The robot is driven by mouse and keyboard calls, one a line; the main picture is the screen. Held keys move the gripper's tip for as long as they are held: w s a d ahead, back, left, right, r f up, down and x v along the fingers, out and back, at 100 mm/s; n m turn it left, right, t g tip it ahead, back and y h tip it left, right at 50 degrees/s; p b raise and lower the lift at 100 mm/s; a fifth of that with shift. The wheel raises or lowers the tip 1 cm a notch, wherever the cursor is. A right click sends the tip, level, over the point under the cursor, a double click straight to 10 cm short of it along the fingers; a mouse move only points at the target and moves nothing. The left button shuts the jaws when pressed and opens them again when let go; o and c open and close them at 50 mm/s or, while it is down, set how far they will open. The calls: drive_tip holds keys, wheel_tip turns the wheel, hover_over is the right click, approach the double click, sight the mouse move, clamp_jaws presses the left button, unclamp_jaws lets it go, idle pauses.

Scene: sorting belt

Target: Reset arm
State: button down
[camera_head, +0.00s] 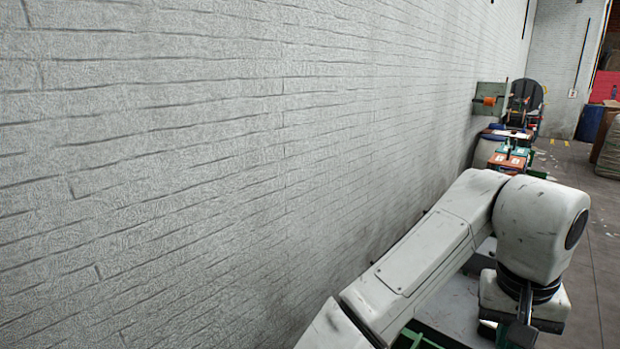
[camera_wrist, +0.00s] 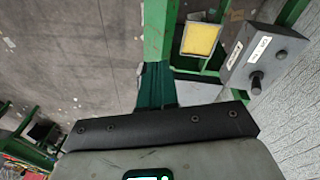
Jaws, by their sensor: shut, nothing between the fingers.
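My gripper (camera_wrist: 156,68) shows in the wrist view, where its dark green fingers stand together in the middle above a black bar with screws. Nothing shows between them. They point toward a green frame post (camera_wrist: 158,30) behind them; I cannot tell how far apart they are. In the head view my white arm reaches from the bottom middle to the right and bends down at the wrist. The fingers cannot be made out there.
A grey control box (camera_wrist: 265,55) with a black knob and a yellow panel (camera_wrist: 200,40) are near the gripper. A white brick wall (camera_head: 200,150) runs close along the left. Red and green boxes (camera_head: 510,158) stand farther back. Grey floor (camera_head: 600,225) is open at right.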

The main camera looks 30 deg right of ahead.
drive_tip(key=w+d+f+n+t+h, duration=0.2)
drive_tip(key=w+d+f+n+h, duration=0.15)
drive_tip(key=d+h, duration=0.3)
drive_tip(key=a+f+n+t+y, duration=0.15)
drive_tip(key=a+f+n, duration=0.25)
drive_tip(key=f, duration=0.7)
drive_tip(key=s+a+f+n+y, duration=0.1)
drive_tip(key=s+a+f+y, duration=0.1)
drive_tip(key=s+a+f, duration=0.2)
drive_tip(key=s+a+f+g+y, duration=0.1)
drive_tip(key=s+a+f+y, duration=0.1)
drive_tip(key=s+a+f, duration=0.2)
drive_tip(key=s+a+f+n+g+y, duration=0.1)
drive_tip(key=s+a+f, duration=0.3)
drive_tip(key=a+f, duration=0.4)
drive_tip(key=shift+s+a+n+y, duration=0.35)
drive_tip(key=shift+a+y, duration=0.1)
drive_tip(key=shift+y, duration=0.25)
